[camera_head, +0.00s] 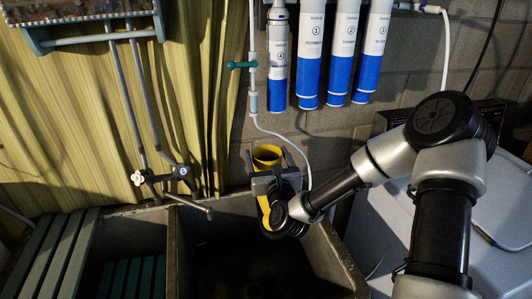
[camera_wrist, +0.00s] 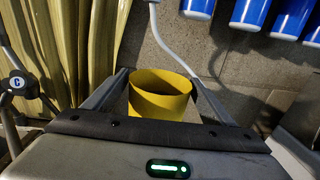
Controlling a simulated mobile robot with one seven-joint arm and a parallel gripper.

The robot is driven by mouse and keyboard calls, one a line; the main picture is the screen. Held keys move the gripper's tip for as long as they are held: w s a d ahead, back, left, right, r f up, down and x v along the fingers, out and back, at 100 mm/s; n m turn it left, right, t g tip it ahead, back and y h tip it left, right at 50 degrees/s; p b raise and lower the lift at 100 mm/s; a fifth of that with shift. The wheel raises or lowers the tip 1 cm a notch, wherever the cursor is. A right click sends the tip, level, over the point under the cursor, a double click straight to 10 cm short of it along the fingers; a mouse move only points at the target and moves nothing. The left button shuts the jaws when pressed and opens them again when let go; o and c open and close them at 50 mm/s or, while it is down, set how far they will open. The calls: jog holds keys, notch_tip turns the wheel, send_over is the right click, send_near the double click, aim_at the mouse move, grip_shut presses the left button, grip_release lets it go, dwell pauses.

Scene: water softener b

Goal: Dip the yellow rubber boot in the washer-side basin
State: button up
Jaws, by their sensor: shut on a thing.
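The yellow rubber boot (camera_head: 267,154) is held in my gripper (camera_head: 267,172), over the back part of the washer-side basin (camera_head: 327,238). Its open top faces up, and some yellow shows below the gripper. My gripper is shut on the boot, with a finger on each side of it. In the wrist view the boot's round opening (camera_wrist: 160,82) shows between the two fingers (camera_wrist: 158,95). The boot's lower part is mostly hidden by the gripper and wrist. The basin's inside is dark, so I cannot tell whether it holds water.
A tap (camera_head: 201,210) reaches over the divider from the left. A second basin with green slats (camera_head: 125,279) lies left. Several blue and white filters (camera_head: 312,60) and a white hose (camera_head: 298,150) hang behind. A white washer (camera_head: 395,220) stands right.

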notch_tip(320, 180, down, 33)
jog(key=b, duration=2.1)
jog(key=shift+f, duration=0.15)
jog(key=shift+d, duration=0.1)
jog(key=shift+d, duration=0.4)
jog(key=shift+a, duration=0.55)
jog(key=shift+d, duration=0.15)
